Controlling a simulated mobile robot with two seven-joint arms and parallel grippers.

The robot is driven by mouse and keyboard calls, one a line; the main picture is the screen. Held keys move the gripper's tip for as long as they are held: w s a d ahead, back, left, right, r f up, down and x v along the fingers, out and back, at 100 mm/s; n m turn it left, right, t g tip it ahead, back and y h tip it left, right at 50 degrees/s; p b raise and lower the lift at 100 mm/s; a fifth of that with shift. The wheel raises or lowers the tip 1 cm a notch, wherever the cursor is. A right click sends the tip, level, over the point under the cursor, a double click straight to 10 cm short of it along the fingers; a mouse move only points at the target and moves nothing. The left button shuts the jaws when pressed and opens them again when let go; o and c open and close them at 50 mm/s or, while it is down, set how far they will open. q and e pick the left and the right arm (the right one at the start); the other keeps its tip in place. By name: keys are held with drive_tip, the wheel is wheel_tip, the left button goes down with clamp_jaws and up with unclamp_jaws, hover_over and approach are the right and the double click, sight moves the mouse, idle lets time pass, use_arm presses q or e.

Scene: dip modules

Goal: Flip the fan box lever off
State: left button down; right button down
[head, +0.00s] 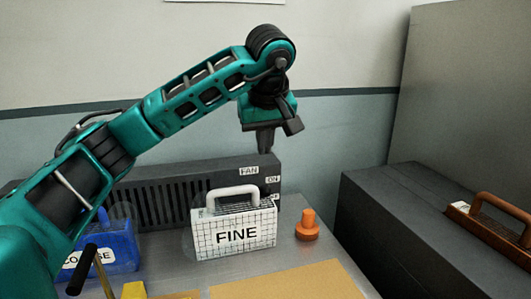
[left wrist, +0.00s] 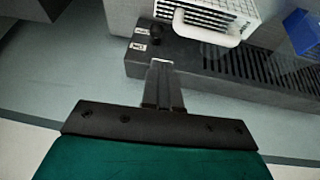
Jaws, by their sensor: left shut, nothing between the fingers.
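The fan box (head: 160,200) is a long dark box with a slatted front, standing at the back of the table against the wall. It also shows in the left wrist view (left wrist: 200,62). Its right end carries white FAN, ON and a partly hidden third label. A small black lever (left wrist: 155,34) shows beside two labels in the left wrist view. I cannot tell its setting; in the head view it is small and dark against the box. My left gripper (head: 266,150) is shut and empty, pointing down over the box's right end; its fingers (left wrist: 161,68) appear apart from the lever.
A white gridded FINE case (head: 235,232) with a handle stands before the fan box, partly hiding it. A blue case (head: 112,248) is at left, an orange knob-topped piece (head: 307,228) at right. A dark cabinet (head: 390,220) stands farther right, with a brown handled case (head: 490,235) on it.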

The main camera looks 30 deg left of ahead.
use_arm(q)
hover_over(265, 193)
drive_tip(key=s, duration=0.1)
drive_tip(key=f, duration=0.9)
drive_tip(key=shift+d+f+b, duration=0.2)
drive_tip(key=shift+f+b, duration=0.05)
drive_tip(key=shift+b, duration=0.1)
drive_tip(key=shift+x, duration=0.8)
drive_tip(key=shift+d, duration=0.1)
use_arm(e)
drive_tip(key=shift+w+a+f, duration=0.1)
drive_tip(key=shift+w+a, duration=0.15)
use_arm(q)
drive_tip(key=shift+s+d+f, duration=0.25)
drive_tip(key=shift+d+f, duration=0.05)
drive_tip(key=shift+f, duration=0.25)
drive_tip(key=shift+d, duration=0.1)
use_arm(e)
drive_tip(key=shift+s+d, duration=0.15)
drive_tip(key=shift+d, duration=0.2)
use_arm(q)
drive_tip(key=shift+r, duration=0.1)
use_arm(e)
drive_tip(key=shift+r, duration=0.25)
